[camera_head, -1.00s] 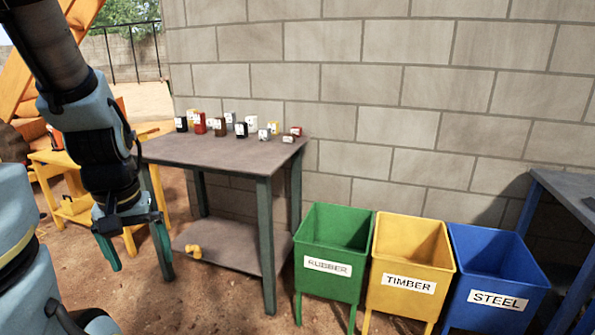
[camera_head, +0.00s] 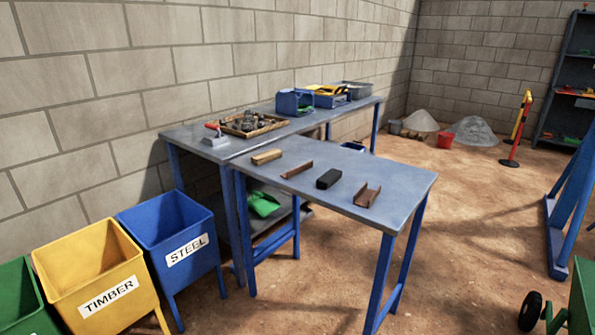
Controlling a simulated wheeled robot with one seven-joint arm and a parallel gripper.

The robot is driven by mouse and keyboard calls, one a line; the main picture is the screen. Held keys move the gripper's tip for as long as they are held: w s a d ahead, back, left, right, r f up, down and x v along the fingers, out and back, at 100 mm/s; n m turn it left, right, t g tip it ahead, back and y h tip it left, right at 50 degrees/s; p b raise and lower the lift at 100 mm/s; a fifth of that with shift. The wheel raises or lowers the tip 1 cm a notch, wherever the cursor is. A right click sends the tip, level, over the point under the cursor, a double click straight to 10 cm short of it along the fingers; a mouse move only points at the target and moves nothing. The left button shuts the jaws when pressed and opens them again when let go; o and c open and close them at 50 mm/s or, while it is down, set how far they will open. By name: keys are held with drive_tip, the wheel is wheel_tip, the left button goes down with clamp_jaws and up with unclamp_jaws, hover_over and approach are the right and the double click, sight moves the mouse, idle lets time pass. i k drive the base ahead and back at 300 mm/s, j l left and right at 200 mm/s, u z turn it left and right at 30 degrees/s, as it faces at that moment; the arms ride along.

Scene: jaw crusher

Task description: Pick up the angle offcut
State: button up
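Several offcuts lie in a row on the near grey-topped blue table (camera_head: 404,181). A thin rusty brown piece (camera_head: 297,169), second from the left, looks like the angle offcut. To its left is a tan wooden block (camera_head: 267,157), and to its right a black block (camera_head: 328,179). At the right end is a wider rusty piece with raised sides (camera_head: 367,195), which looks like a channel. The pieces lie apart from one another. My gripper is out of view.
A longer bench (camera_head: 215,151) behind holds a trowel (camera_head: 214,135), a wooden tray (camera_head: 252,124) and blue bins (camera_head: 295,102). The blue STEEL bin (camera_head: 190,249) and yellow TIMBER bin (camera_head: 110,297) stand left. A red-and-yellow post (camera_head: 517,130) stands right. Dirt floor right of the table is open.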

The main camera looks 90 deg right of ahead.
sight(303, 167)
drive_tip(key=z, duration=0.55)
drive_tip(key=i+l+z, duration=0.1)
drive_tip(key=l+z, duration=0.3)
drive_tip(key=i+l+z, duration=0.15)
drive_tip(key=z, duration=0.2)
drive_tip(key=i+l+z, duration=0.15)
drive_tip(key=z, duration=0.25)
drive_tip(key=i+l+z, duration=0.2)
drive_tip(key=z, duration=0.2)
drive_tip(key=i+l+z, duration=0.1)
drive_tip(key=i, duration=0.35)
drive_tip(key=i+l+z, duration=0.1)
drive_tip(key=i+l, duration=0.15)
drive_tip(key=i, duration=0.15)
drive_tip(key=i+l+z, duration=0.1)
drive_tip(key=i, duration=0.35)
